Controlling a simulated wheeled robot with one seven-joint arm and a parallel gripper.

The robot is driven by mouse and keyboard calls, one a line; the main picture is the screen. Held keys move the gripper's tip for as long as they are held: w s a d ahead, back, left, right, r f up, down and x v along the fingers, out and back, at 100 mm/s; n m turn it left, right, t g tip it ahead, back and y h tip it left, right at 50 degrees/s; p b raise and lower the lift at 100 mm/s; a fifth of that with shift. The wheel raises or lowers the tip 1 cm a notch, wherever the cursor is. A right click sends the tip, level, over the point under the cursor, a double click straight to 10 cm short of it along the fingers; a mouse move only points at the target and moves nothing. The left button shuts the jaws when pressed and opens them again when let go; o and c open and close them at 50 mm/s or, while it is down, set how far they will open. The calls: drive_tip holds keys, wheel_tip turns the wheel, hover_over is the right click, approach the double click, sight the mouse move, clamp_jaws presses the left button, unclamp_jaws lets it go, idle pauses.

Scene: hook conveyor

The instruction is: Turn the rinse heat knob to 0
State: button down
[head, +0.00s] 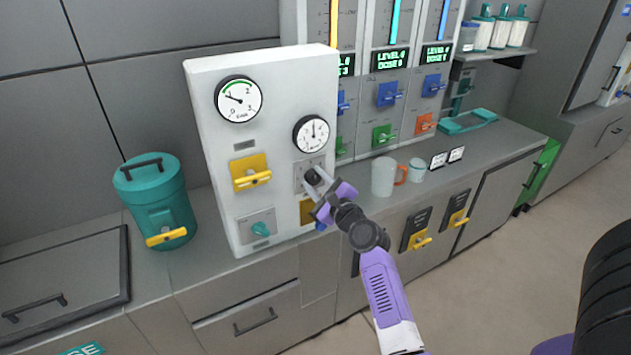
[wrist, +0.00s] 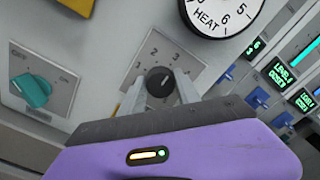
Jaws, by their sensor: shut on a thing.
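The black heat knob (head: 312,176) is on the white panel (head: 200,130), below a round gauge (head: 311,133). In the wrist view the knob (wrist: 160,84) has a pale pointer mark towards the upper right and printed numbers around it; 1, 2 and 3 are readable. My gripper (head: 318,184) is shut on the knob, with one finger on each side in the wrist view (wrist: 161,92). The gauge (wrist: 218,12) reads HEAT in the wrist view. Its needle points about straight up in the head view. The lower part of the knob's scale is hidden by my gripper.
A teal switch (head: 260,229) and a yellow handle (head: 250,172) are left of the knob. Coloured valves, a white mug (head: 384,177) and a small cup (head: 417,169) are to the right. A teal canister (head: 156,205) stands left of the panel.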

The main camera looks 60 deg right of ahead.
drive_tip(key=n+b, duration=0.2)
drive_tip(key=n, duration=0.2)
drive_tip(key=shift+f, duration=0.2)
drive_tip(key=n+b, duration=0.2)
drive_tip(key=n, duration=0.1)
drive_tip(key=shift+n, duration=0.3)
drive_tip(key=n+b, duration=0.2)
drive_tip(key=n, duration=0.1)
drive_tip(key=shift+f+n+b, duration=0.15)
drive_tip(key=shift+n+b, duration=0.15)
drive_tip(key=n+b, duration=0.3)
drive_tip(key=n, duration=0.1)
drive_tip(key=shift+n, duration=0.3)
drive_tip(key=n+b, duration=0.3)
drive_tip(key=n, duration=0.2)
drive_tip(key=shift+f, duration=0.1)
drive_tip(key=n+b, duration=0.2)
drive_tip(key=n, duration=0.3)
drive_tip(key=shift+d+n+b, duration=0.1)
drive_tip(key=shift+n+b, duration=0.3)
drive_tip(key=shift+s, duration=0.1)
